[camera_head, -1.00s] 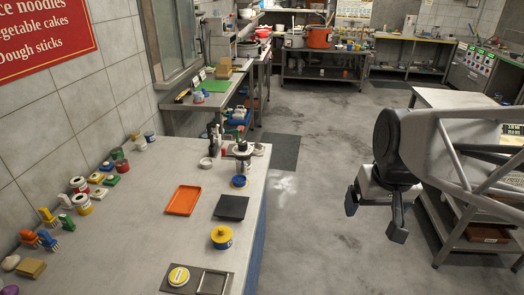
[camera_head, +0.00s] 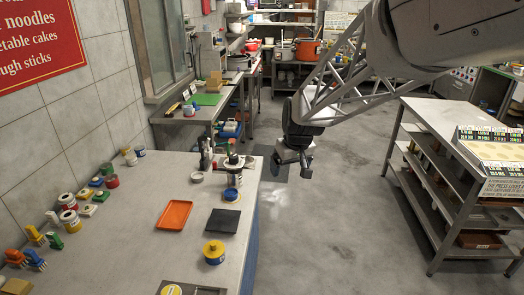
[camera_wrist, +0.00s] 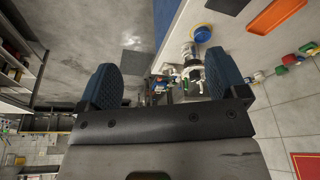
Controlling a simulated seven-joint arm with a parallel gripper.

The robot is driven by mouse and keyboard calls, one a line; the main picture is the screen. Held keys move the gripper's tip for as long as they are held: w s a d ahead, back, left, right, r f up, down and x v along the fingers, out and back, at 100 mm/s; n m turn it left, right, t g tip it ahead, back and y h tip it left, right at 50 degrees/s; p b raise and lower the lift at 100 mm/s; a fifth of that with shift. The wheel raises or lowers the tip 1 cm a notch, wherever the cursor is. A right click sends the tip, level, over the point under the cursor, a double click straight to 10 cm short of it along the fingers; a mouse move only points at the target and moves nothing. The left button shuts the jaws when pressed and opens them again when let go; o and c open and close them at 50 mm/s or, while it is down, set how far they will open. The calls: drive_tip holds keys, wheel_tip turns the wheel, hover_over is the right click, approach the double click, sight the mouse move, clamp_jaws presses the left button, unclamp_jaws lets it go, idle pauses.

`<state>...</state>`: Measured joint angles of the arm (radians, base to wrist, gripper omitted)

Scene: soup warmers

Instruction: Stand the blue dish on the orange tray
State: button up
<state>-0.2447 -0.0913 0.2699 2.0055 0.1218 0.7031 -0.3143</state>
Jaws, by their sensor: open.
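The small round blue dish (camera_head: 231,195) stands on the grey table near its right edge, with something pale or yellowish on top. It also shows in the wrist view (camera_wrist: 202,34). The flat orange tray (camera_head: 174,215) lies on the table to the left of the dish, apart from it, with nothing on it. It shows at the upper right of the wrist view (camera_wrist: 275,17). My gripper (camera_head: 291,165) is off the table's right side, over the floor area in the picture, apart from the dish. Its fingers are spread and empty in the wrist view (camera_wrist: 165,82).
A black square plate (camera_head: 223,220) lies in front of the dish, and a yellow and blue pot (camera_head: 214,252) nearer. A metal stand with bottles (camera_head: 233,163) rises just behind the dish. Several jars and brushes line the wall side. The table's left middle is clear.

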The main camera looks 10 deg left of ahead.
drive_tip(key=w+a+f+n, duration=0.2)
drive_tip(key=w+a+f, duration=0.5)
drive_tip(key=w+a, duration=0.2)
drive_tip(key=n, duration=0.2)
approach(231, 192)
drive_tip(key=shift+w+d+f+y, duration=0.15)
drive_tip(key=shift+d+f+y, duration=0.05)
drive_tip(key=shift+f, duration=0.2)
drive_tip(key=shift+w+d+f+y, duration=0.1)
drive_tip(key=shift+d+f+y, duration=0.1)
drive_tip(key=shift+f, duration=0.15)
drive_tip(key=shift+x, duration=1.35)
drive_tip(key=shift+f, duration=0.1)
drive_tip(key=shift+a+x, duration=0.15)
drive_tip(key=shift+x, duration=1.05)
drive_tip(key=shift+a+x, duration=0.1)
drive_tip(key=shift+x, duration=1.15)
drive_tip(key=shift+s, duration=0.1)
drive_tip(key=c, duration=1.1)
